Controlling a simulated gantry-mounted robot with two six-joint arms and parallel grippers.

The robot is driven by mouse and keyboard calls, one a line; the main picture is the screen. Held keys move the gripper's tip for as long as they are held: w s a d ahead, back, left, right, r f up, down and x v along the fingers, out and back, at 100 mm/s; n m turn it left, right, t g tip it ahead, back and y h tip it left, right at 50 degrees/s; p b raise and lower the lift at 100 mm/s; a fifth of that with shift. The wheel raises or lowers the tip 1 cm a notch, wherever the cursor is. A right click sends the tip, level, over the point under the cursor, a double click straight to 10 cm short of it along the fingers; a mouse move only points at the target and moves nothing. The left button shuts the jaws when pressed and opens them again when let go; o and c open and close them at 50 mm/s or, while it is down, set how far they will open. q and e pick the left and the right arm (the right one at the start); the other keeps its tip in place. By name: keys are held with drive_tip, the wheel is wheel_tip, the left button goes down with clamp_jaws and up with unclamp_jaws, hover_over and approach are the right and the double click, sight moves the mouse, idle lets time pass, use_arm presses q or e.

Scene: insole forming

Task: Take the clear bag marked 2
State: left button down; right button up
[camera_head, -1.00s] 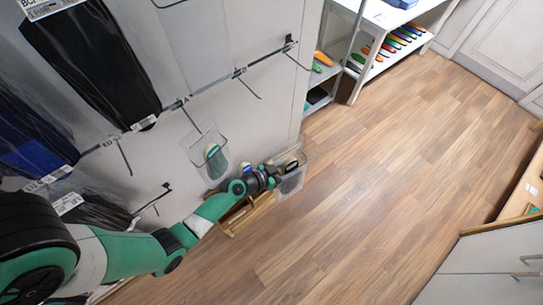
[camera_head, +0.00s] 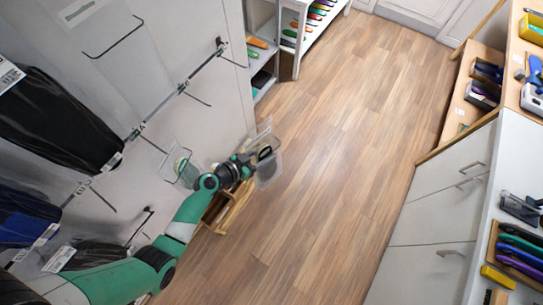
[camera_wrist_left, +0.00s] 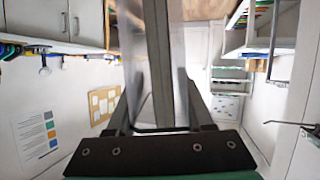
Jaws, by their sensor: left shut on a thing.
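My left gripper (camera_head: 258,157) is shut on a clear bag (camera_head: 266,172) and holds it out over the wood floor, away from the wall panel. In the left wrist view the bag (camera_wrist_left: 133,65) stands almost edge-on between the fingers (camera_wrist_left: 165,115). I cannot read any number on it. Another clear bag (camera_head: 182,169) with a greenish insole inside is at the wall panel, left of my gripper. My right gripper is not in view.
Hooks and black, blue and clear packages (camera_head: 50,125) line the wall panel (camera_head: 185,125). A small wooden stand (camera_head: 232,208) is below my arm. A white shelf (camera_head: 322,22) holds colourful insoles. White cabinets (camera_head: 425,250) and a tool-covered counter stand right. The middle floor (camera_head: 320,150) is clear.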

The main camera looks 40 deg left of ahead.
use_arm(q)
drive_tip(key=shift+s+a, duration=0.15)
drive_tip(key=shift+a, duration=0.95)
drive_tip(key=shift+s+a, duration=0.15)
drive_tip(key=shift+a, duration=0.95)
